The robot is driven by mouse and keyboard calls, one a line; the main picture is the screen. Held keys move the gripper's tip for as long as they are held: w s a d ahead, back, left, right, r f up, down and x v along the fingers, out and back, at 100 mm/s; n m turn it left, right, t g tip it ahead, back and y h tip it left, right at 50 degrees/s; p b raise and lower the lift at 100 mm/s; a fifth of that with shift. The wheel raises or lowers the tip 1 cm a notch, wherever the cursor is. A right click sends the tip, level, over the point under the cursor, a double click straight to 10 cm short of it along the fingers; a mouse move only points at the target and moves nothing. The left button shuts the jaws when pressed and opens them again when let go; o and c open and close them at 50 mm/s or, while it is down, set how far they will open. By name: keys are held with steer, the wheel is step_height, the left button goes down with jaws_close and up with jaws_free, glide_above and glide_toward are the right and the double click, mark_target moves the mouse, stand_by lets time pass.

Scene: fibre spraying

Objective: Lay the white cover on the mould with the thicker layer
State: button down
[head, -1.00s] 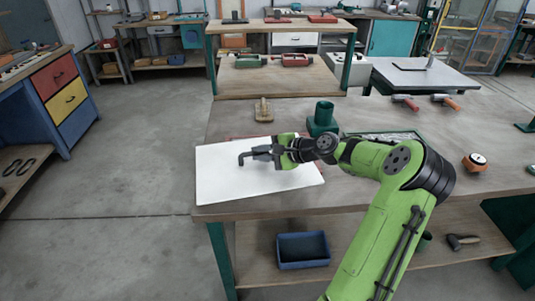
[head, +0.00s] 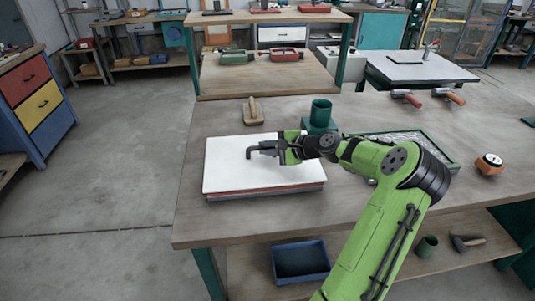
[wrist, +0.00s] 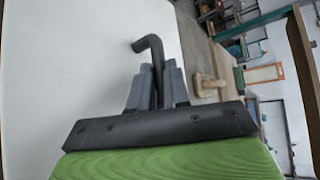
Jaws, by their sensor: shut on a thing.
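The white cover (head: 225,172) is a flat sheet with a dark bent handle (wrist: 152,50) standing up from it. My gripper (head: 268,150) is shut on that handle, which shows between the grey fingers in the wrist view. A mould with a red edge (head: 290,187) lies under the cover, its red side showing along the front. The cover hides its inside, and I cannot tell whether the cover rests on it or hovers just above. A second mould with a green frame (head: 440,153) and grey fibre inside lies to the right, partly behind my arm.
A green cup-like holder (head: 320,115) stands behind the gripper, with a wooden float (head: 253,111) to its left. A blue bin (head: 300,262) sits on the lower shelf.

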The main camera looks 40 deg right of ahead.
steer(key=shift+f, duration=0.4)
steer(key=c, duration=1.1)
jaws_free()
